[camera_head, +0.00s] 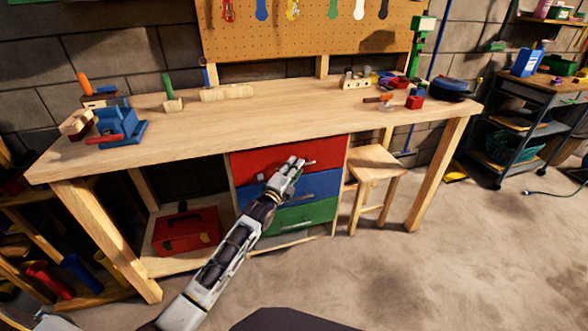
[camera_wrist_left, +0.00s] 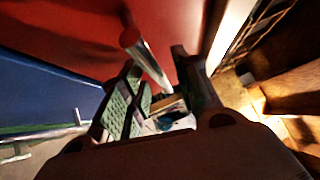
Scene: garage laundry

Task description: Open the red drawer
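The red drawer (camera_head: 262,160) is the top one of three under the workbench, and its front looks flush with the unit. Its red front also fills the top of the left wrist view (camera_wrist_left: 75,25). My left gripper (camera_head: 292,166) is at the right half of this front. In the left wrist view its two fingers (camera_wrist_left: 160,88) are spread apart. The drawer's metal bar handle (camera_wrist_left: 144,55) runs into the gap between them. Whether a finger touches the handle I cannot tell. My right gripper is not in view.
The blue drawer (camera_head: 318,185) and green drawer (camera_head: 300,217) are below. A wooden stool (camera_head: 375,162) stands close to their right. A red toolbox (camera_head: 187,230) sits on the low shelf to the left. The workbench top (camera_head: 255,112) overhangs the drawers. The floor in front is clear.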

